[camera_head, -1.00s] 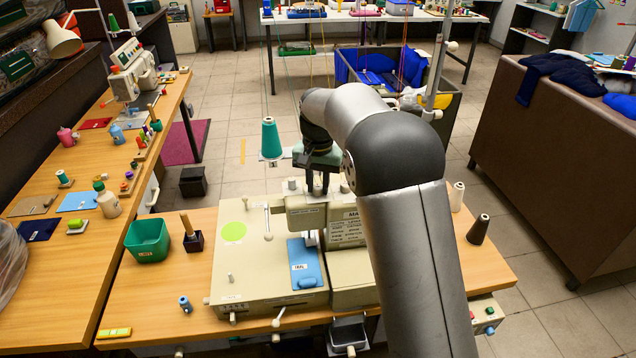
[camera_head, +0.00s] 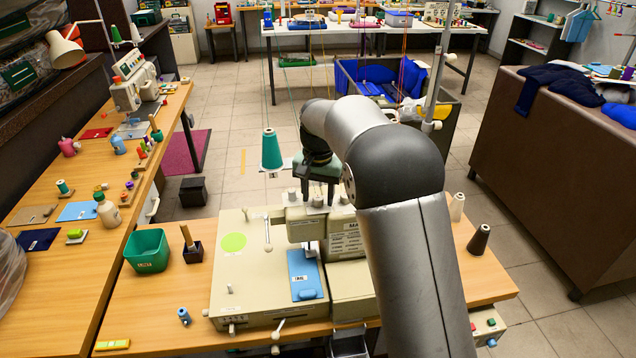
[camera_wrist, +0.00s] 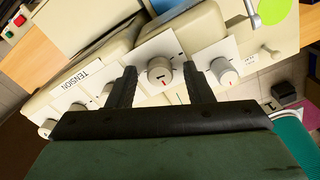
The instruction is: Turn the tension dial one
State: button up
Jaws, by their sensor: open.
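Another dial (camera_wrist: 224,70) is on the right, outside the right finger. Several more dials run down to the left, partly hidden by the left finger. In the head view, my gripper (camera_head: 318,184) points down over the knobs on top of the beige machine (camera_head: 240,270).
A teal thread cone (camera_head: 271,150) stands just behind and left of my gripper. A green bin (camera_head: 147,250) and a dark holder (camera_head: 193,250) are left of the machine. A blue piece (camera_head: 304,272) lies on it.

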aim_at(321, 199)
notch_tip(321, 199, up, 17)
jog(key=shift+r, duration=0.2)
dwell(0.4)
jog(key=s+d+f+n, duration=0.1)
jog(key=s+d+f, duration=0.2)
jog(key=s+d, duration=0.85)
jog(key=s+d+f, duration=0.2)
jog(key=s+f, duration=0.2)
jog(key=s, duration=0.4)
jog(key=s+d+f+n, duration=0.1)
jog(key=s+d+f, duration=0.1)
jog(key=s+f, duration=0.3)
jog(key=s+d+f+t, duration=0.1)
jog(key=s+f, duration=0.3)
jog(key=s, duration=0.6)
jog(key=shift+s+d+f+n, duration=0.25)
jog(key=shift+s+d+n, duration=0.05)
jog(key=shift+d+n, duration=0.15)
